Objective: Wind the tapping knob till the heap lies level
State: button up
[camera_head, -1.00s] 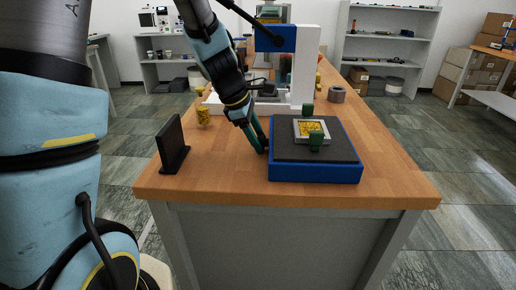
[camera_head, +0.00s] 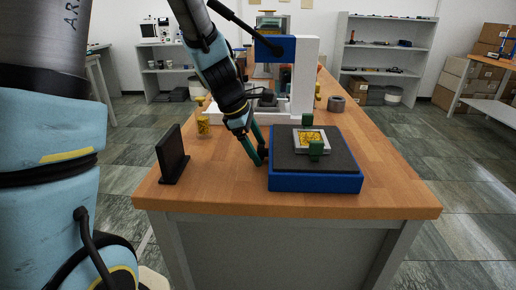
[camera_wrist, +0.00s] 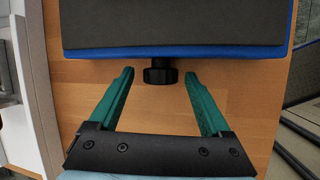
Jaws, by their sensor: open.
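The tapping knob, a small black ribbed cylinder (camera_wrist: 160,75), sticks out on a short stem from the side of a blue base with a dark grey top (camera_head: 318,183). My gripper (camera_wrist: 159,82) is open; its two green fingertips stand either side of the knob with gaps, not touching it. In the head view my gripper (camera_head: 261,162) is low at the left side of the base. On the base a light grey square frame with dark green blocks front and back holds a yellow granular heap (camera_head: 310,138). Whether the heap is level is too small to tell.
A black upright plate on a foot (camera_head: 172,156) stands on the wooden table (camera_head: 220,196) to the left. A white and blue press (camera_head: 304,75) stands behind. A grey ring (camera_head: 336,104) lies right of it, and a yellow-filled jar (camera_head: 203,125) stands left.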

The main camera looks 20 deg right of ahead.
jog(key=v, duration=1)
jog(key=shift+r+p, duration=0.2)
jog(key=shift+p, duration=0.1)
